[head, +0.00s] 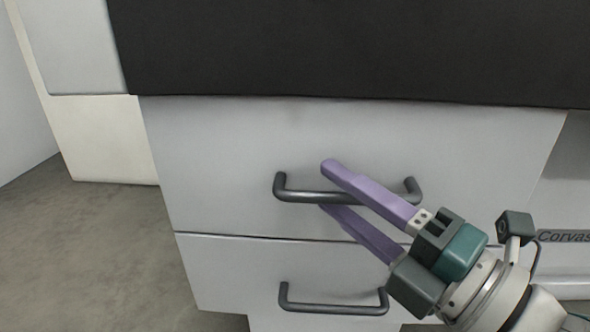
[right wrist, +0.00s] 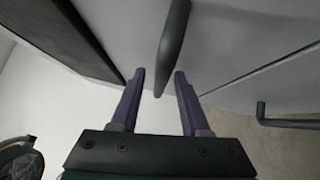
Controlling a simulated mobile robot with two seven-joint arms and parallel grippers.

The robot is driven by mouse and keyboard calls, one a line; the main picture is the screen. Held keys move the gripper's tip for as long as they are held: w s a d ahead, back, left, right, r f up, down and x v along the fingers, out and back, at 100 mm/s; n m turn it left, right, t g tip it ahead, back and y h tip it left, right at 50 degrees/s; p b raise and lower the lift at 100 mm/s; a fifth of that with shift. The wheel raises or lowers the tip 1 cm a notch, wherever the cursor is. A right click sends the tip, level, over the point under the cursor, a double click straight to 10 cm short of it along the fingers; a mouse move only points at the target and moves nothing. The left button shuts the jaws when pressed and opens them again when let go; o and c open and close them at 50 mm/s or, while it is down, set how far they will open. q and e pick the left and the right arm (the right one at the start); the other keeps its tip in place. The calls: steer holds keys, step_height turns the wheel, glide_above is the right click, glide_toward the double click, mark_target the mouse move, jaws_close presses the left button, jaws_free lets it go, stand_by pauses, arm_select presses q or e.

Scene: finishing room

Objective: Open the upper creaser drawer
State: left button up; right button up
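The upper drawer (head: 220,150) is a light grey front, flush under a black panel. Its dark bar handle (head: 295,195) runs across its lower half; the handle also shows in the right wrist view (right wrist: 174,45). My right gripper (head: 324,184) has purple fingers, one above and one below the handle bar. In the right wrist view the open fingers (right wrist: 158,74) stand either side of the bar, with gaps visible on both sides. The drawer looks shut. My left gripper is not in view.
A lower drawer (head: 225,275) with a similar handle (head: 330,309) sits directly below. A black panel (head: 350,50) is above. Bare grey floor (head: 85,245) lies to the left. Lettering (head: 565,237) shows on the machine at the right.

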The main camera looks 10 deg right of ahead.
jaws_close()
stand_by(1.3)
